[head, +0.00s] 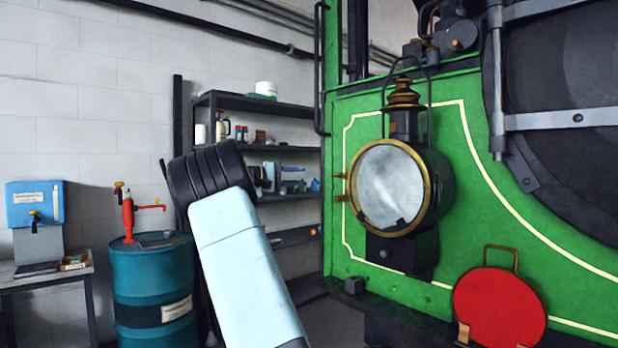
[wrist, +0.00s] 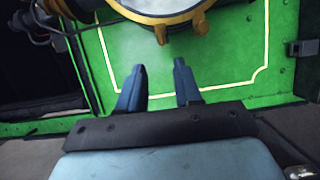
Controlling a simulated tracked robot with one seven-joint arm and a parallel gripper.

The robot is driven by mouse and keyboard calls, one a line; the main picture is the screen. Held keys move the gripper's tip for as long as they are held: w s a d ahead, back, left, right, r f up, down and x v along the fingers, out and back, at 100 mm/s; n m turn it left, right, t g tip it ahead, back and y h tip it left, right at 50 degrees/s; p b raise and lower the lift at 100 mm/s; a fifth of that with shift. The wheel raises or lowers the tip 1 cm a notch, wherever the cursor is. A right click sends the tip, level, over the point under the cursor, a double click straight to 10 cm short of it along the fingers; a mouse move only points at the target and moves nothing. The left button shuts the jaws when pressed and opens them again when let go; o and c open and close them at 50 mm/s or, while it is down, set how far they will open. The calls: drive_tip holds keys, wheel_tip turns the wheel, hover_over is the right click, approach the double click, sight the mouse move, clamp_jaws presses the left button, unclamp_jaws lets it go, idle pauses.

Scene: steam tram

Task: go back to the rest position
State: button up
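My gripper (wrist: 159,82) shows in the wrist view with its two blue-grey fingers apart and nothing between them. Beyond the fingertips are the green front panel (wrist: 235,60) of the steam tram and the lower brass rim (wrist: 165,17) of its round lamp. In the head view my pale blue arm link with a black ribbed joint rises in front of the shelf; my gripper does not show there. The lamp (head: 388,188) hangs upright on the green panel (head: 470,235), right of my arm.
A red disc (head: 498,308) with a brass handle sits low on the tram front. A teal drum (head: 153,285) with a red pump (head: 130,215) stands left of my arm. A dark shelf (head: 275,148) with bottles stands behind. A blue box (head: 36,204) is at the far left.

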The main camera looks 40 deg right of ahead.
drive_tip(key=shift+w+a, duration=0.2)
drive_tip(key=shift+a, duration=0.5)
drive_tip(key=s+a+f+n+t+y, duration=0.1)
drive_tip(key=s+f+t+y, duration=0.1)
drive_tip(key=s+f+y, duration=0.35)
drive_tip(key=s+a+f+n+t+y, duration=0.1)
drive_tip(key=s+a+f+t+y, duration=0.15)
drive_tip(key=s, duration=0.55)
drive_tip(key=s+a+f+n+t+y, duration=0.1)
drive_tip(key=s+a+f+t+y, duration=0.2)
drive_tip(key=s+a, duration=1)
drive_tip(key=s+a+f+t+y, duration=0.3)
drive_tip(key=s+a+f+y, duration=0.3)
drive_tip(key=s+a+f, duration=0.4)
drive_tip(key=s+a, duration=0.4)
drive_tip(key=a, duration=0.1)
drive_tip(key=shift+a+f+n+t, duration=0.3)
drive_tip(key=shift+a+n+t, duration=0.05)
drive_tip(key=shift+n, duration=0.05)
